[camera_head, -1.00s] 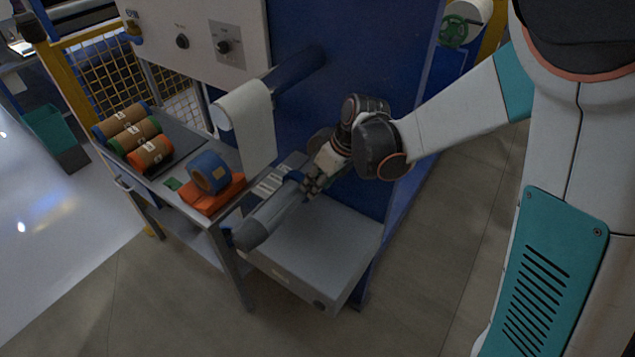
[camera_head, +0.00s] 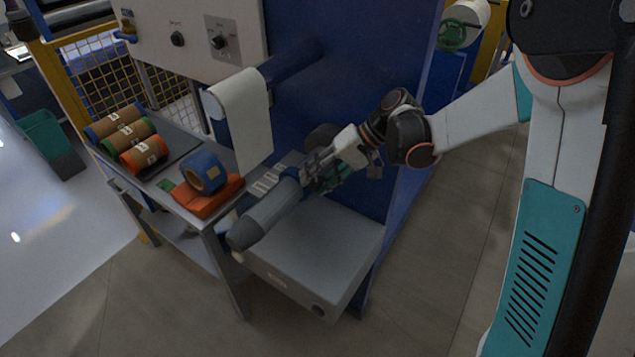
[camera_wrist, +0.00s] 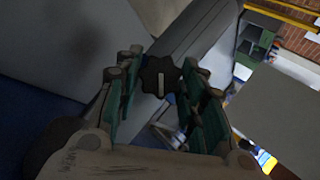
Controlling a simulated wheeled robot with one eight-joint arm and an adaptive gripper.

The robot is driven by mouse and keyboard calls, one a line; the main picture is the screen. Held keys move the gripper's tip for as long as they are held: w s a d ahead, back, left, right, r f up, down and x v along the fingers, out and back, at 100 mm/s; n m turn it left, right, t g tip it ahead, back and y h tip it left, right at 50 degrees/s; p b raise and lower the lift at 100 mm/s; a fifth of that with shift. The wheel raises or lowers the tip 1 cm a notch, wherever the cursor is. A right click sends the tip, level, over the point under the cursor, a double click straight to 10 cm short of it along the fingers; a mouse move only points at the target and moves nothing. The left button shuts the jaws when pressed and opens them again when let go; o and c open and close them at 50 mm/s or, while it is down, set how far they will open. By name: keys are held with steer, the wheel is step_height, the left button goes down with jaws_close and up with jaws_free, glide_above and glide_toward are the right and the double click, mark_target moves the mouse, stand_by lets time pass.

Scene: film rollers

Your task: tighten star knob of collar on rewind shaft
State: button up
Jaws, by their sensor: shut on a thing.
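The rewind shaft (camera_head: 262,218) is a thick grey cylinder jutting from the blue machine toward the lower left, above a grey box. A blue ring, which looks like the collar (camera_head: 291,181), is on it close to my gripper (camera_head: 316,173). In the wrist view, the dark star knob (camera_wrist: 159,78) with a pale line on its face sits between the teal finger pads of my gripper (camera_wrist: 161,72). The gripper is shut on the knob's sides. The shaft (camera_wrist: 200,35) runs behind it. The collar's contact with the shaft is mostly hidden by the fingers.
The grey box (camera_head: 315,250) lies below the shaft. A white film sheet (camera_head: 243,125) hangs behind. Floor at right is clear.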

steer(key=m+y+b, duration=0.1)
steer(key=m, duration=0.1)
steer(key=m+y+b, duration=0.1)
steer(key=shift+d+f+m+b, duration=0.15)
steer(key=shift+f+m+b, duration=0.15)
steer(key=shift+m+b, duration=0.1)
steer(key=shift+s+m+t+y+b, duration=0.1)
steer(key=shift+m+t+y+b, duration=0.6)
steer(key=shift+m, duration=0.8)
steer(key=shift+y, duration=0.3)
steer(key=o, duration=1)
steer(key=shift+o, duration=0.2)
steer(key=shift+r, duration=0.1)
steer(key=v, duration=1.2)
